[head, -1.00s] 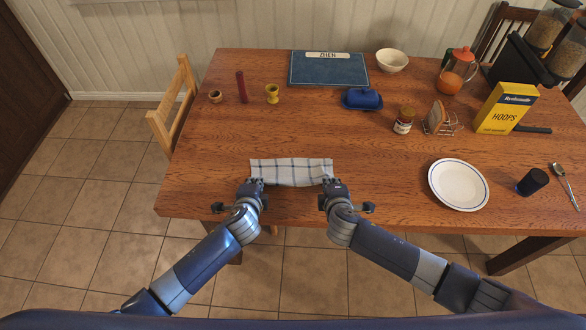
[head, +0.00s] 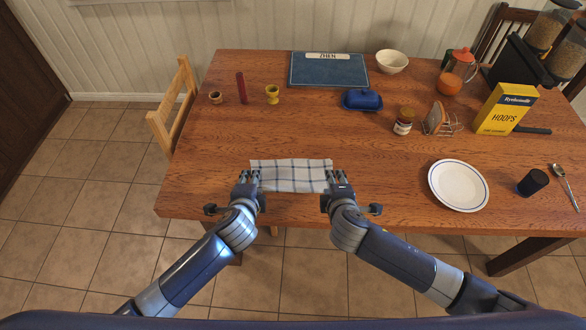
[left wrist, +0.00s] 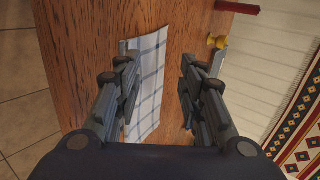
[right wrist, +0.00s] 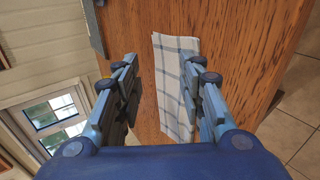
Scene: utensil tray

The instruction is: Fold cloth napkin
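The white cloth napkin with blue-grey check lines (head: 290,176) lies as a flat, narrow strip on the table near its front edge. It also shows in the left wrist view (left wrist: 152,85) and the right wrist view (right wrist: 172,80). My left gripper (head: 249,178) is at the napkin's left end, its fingers wide apart (left wrist: 156,55). My right gripper (head: 337,178) is at the right end, also with fingers wide apart (right wrist: 168,68). Neither gripper holds cloth. Whether a finger touches the napkin I cannot tell.
A white plate (head: 458,198) and a dark cup (head: 532,182) stand to the right. Behind are an egg cup (head: 272,95), a blue butter dish (head: 362,100), a jar (head: 404,122) and a toast rack (head: 438,122). The table behind the napkin is clear.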

